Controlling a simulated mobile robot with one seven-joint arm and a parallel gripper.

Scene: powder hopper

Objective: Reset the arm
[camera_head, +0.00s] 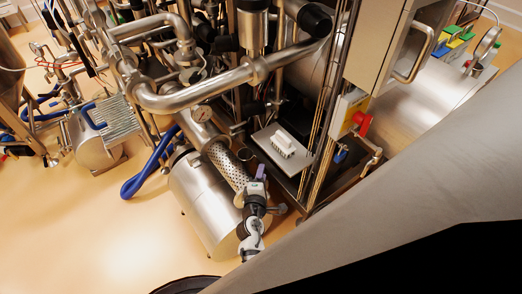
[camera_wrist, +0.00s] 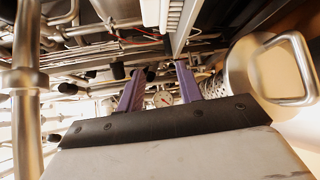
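My gripper (camera_wrist: 160,84) shows in the wrist view as two purple fingers standing well apart, with nothing between them. In the head view my gripper (camera_head: 261,172) is small, at the end of my arm near the lower middle. It appears in front of a perforated metal cylinder (camera_head: 226,165) and beside a large steel tank (camera_head: 200,200). Whether it touches either cannot be told from this view.
Steel pipes (camera_head: 205,95) and machine frames crowd the space above and behind my gripper. A white block (camera_head: 283,145) sits on a grey plate (camera_head: 268,150) to the right. A red knob (camera_head: 362,121) is further right. Open floor (camera_head: 80,240) lies to the left.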

